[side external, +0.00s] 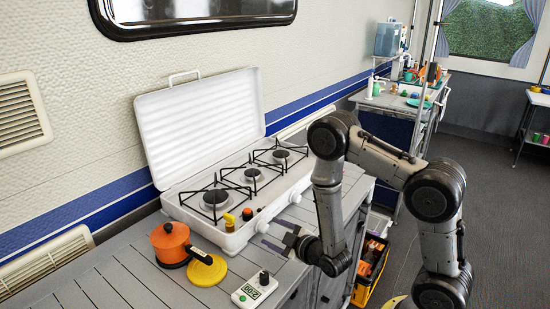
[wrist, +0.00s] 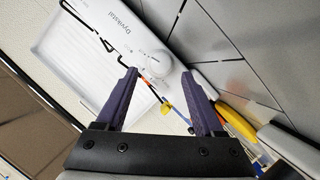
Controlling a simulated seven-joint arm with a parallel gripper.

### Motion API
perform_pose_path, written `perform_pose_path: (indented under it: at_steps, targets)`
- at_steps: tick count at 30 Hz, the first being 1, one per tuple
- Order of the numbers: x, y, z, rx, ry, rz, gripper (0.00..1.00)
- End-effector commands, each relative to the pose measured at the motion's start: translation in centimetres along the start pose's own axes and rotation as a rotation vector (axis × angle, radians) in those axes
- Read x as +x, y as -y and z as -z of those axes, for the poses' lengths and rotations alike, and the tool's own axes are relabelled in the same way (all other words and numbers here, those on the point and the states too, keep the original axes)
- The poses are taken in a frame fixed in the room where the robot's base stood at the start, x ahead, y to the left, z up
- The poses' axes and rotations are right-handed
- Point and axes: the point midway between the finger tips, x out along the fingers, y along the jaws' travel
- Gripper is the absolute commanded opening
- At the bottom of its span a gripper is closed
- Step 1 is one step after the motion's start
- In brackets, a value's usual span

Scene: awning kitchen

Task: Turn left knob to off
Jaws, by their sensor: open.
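The white camping stove (side external: 225,238) stands open on the counter with burners under black wire grates. My gripper (side external: 266,235) is open and empty beside the stove's front edge, apart from both knobs. In the wrist view my gripper (wrist: 158,74) has its fingers spread over the white stove (wrist: 85,40). A small yellow piece (wrist: 166,107) shows between them.
An orange pot (side external: 171,246) and a yellow disc (side external: 207,271) sit on the counter left of my gripper. A white timer (side external: 254,290) lies near the front edge. The stove's raised lid (side external: 200,125) stands behind the burners. A bin (side external: 370,270) is below, right.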

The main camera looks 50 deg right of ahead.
Motion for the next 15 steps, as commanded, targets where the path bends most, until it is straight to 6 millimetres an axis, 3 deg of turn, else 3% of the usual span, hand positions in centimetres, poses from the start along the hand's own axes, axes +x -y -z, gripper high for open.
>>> perform_pose_path:
  at_steps: [15]
  targets:
    - [-9.4,0.1,0.1,0.001,-0.003,0.006,0.7]
